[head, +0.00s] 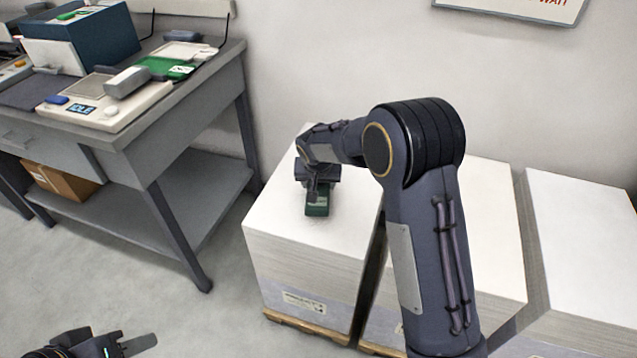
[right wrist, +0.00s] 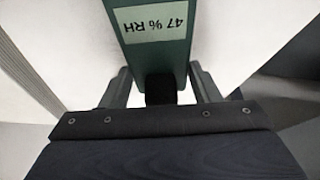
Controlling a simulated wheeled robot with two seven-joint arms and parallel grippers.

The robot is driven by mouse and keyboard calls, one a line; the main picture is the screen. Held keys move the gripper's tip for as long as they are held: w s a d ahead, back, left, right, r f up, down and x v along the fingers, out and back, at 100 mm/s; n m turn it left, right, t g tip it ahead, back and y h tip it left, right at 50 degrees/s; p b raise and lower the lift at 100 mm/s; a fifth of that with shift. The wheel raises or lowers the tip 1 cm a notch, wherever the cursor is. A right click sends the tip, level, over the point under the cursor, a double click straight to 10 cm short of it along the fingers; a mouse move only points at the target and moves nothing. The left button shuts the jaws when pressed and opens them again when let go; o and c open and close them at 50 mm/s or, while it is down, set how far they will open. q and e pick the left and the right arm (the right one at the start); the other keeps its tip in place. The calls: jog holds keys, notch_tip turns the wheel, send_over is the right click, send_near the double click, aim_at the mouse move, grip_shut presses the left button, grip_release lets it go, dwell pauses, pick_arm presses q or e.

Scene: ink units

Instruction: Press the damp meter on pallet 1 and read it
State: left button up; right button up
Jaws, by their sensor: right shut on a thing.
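The damp meter (head: 317,207) is a green handheld block on top of the leftmost paper stack (head: 282,228). My right gripper (head: 316,190) is over that stack and shut on the meter. The right wrist view shows the green meter (right wrist: 158,55) held at its dark end between the fingers (right wrist: 160,90). Its pale display faces the camera upside down and reads 47 % RH. Whether the meter's far end touches the paper is hard to tell. My left gripper (head: 122,343) is low at the bottom left, partly cut off, away from the stacks.
Two more white stacks (head: 495,200) (head: 585,225) stand to the right. The leftmost stack is on a wooden pallet (head: 305,328), with a label (head: 304,303) on its front. A grey bench (head: 150,140) at the left carries a device with an IDLE screen (head: 82,109). Floor between is clear.

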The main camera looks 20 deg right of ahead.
jog(key=shift+r+p, duration=1.7)
jog(key=shift+r, duration=1.3)
jog(key=s+d+r+n+y, duration=0.1)
jog(key=s+n, duration=0.1)
jog(key=s, duration=0.5)
jog(key=s+d+r+n, duration=0.1)
jog(key=s+d+n, duration=0.1)
jog(key=s, duration=0.5)
jog(key=p+v, duration=0.6)
jog(key=p, duration=0.9)
jog(key=shift+s+r, duration=0.15)
jog(key=shift+s, duration=0.05)
jog(key=shift+w+a, duration=0.1)
jog(key=shift+a, duration=0.1)
